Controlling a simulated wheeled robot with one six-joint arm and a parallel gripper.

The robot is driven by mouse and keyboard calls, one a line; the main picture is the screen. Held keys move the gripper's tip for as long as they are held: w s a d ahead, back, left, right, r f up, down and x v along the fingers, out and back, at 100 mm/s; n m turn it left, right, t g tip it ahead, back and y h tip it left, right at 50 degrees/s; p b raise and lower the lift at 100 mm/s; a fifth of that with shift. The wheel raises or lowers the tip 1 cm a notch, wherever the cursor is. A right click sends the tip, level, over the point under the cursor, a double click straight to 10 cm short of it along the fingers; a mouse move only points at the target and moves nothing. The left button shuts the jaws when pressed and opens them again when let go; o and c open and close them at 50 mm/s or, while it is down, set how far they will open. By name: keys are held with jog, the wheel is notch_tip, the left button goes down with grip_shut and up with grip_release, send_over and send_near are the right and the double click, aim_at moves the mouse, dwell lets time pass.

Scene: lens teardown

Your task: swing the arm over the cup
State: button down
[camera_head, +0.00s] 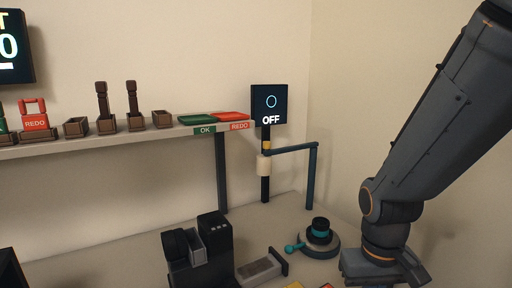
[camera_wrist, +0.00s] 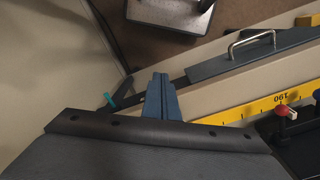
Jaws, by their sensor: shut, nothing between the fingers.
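The swing arm (camera_head: 290,149) is a dark blue bar on an upright post (camera_head: 312,180). My gripper (camera_wrist: 162,82) is shut and empty in the wrist view, apart from these things. Its fingers are cut off in the head view.
A screen reading OFF (camera_head: 270,104) stands behind the swing arm. A shelf (camera_head: 100,140) with small holders and green and red trays runs along the wall. A black device (camera_head: 200,250) stands left of the cup. A yellow ruler (camera_wrist: 265,108) and metal handle (camera_wrist: 251,41) show in the wrist view.

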jog(key=w+a+r+n+t+h, duration=0.2)
jog(key=w+r+n+h, duration=0.1)
jog(key=w, duration=0.5)
jog(key=w+a+r+n+t+h+p, duration=0.1)
jog(key=w+a+r+n+h, duration=0.1)
jog(key=w, duration=0.6)
jog(key=w+a+r+n+t+h, duration=0.2)
jog(key=w+r+n+h, duration=0.1)
jog(key=w, duration=0.5)
jog(key=w+a+r+n+t, duration=0.1)
jog(key=w+a+r+t, duration=0.3)
jog(key=a, duration=0.4)
jog(key=w+a+r+n+t, duration=0.2)
jog(key=w+a+r+t, duration=0.1)
jog(key=a, duration=0.6)
jog(key=w+a+r+n+t+p, duration=0.1)
jog(key=w+a+r+t, duration=0.3)
jog(key=a, duration=0.5)
notch_tip(320, 180, up, 2)
jog(key=shift+w+t+y, duration=0.3)
jog(key=shift+w+y, duration=0.1)
jog(key=shift+w, duration=0.5)
jog(key=shift+w+d+p, duration=1.3)
jog(key=shift+w+d, duration=0.25)
jog(key=shift+d, duration=0.25)
jog(key=shift+w+d+p, duration=1.25)
jog(key=shift+w+d, duration=0.3)
jog(key=shift+d, duration=0.2)
